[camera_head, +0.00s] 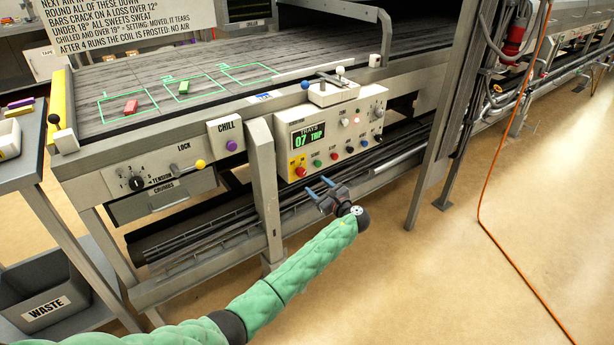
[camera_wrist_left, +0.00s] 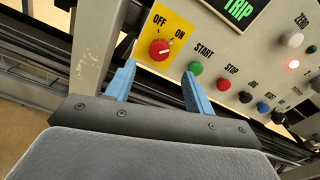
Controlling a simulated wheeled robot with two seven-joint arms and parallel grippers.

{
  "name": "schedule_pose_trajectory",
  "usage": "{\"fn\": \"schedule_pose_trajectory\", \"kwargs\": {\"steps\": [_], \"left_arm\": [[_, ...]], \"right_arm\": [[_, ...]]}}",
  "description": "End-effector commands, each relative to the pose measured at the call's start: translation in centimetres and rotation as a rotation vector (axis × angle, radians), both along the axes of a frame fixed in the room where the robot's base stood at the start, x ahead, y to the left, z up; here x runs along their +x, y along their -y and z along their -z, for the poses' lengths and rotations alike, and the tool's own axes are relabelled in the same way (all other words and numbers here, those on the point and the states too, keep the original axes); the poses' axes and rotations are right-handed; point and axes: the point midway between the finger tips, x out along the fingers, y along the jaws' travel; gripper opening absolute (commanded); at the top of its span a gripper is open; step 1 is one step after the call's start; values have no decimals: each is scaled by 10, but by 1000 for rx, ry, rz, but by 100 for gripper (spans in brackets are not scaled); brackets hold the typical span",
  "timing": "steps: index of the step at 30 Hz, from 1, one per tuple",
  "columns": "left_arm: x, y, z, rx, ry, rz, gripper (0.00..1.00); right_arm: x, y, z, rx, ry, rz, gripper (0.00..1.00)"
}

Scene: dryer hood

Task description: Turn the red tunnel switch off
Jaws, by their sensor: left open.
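The red switch (camera_head: 300,171) is a round knob on a yellow plate at the lower left of the control box. In the left wrist view the red switch (camera_wrist_left: 160,49) sits below the labels OFF and ON, and its pale mark seems to point toward ON. My left gripper (camera_head: 319,187) is open and empty, just in front of and below the control box. In the left wrist view the blue fingers of my left gripper (camera_wrist_left: 158,71) are spread, with the knob beyond and between their tips, apparently untouched. My right gripper is not in view.
The control box (camera_head: 325,132) also carries a green display reading "07 TRIP". A green button (camera_wrist_left: 195,69) and a red button (camera_wrist_left: 223,84) sit right of the switch. A grey post (camera_head: 264,180) stands close left of it. An orange cable (camera_head: 480,200) crosses the open floor.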

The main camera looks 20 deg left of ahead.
Motion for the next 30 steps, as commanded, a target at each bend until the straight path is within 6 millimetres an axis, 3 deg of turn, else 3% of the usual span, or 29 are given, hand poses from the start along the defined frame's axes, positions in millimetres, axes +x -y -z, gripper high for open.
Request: {"fn": "schedule_pose_trajectory", "kwargs": {"steps": [5,18,30], "left_arm": [[7,-9,-1,13,-16,-1,53],[42,-54,0,11,-14,-1,53],[48,-61,0,8,-14,0,53]], "right_arm": [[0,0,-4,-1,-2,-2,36],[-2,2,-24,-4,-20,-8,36],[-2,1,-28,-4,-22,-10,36]]}}
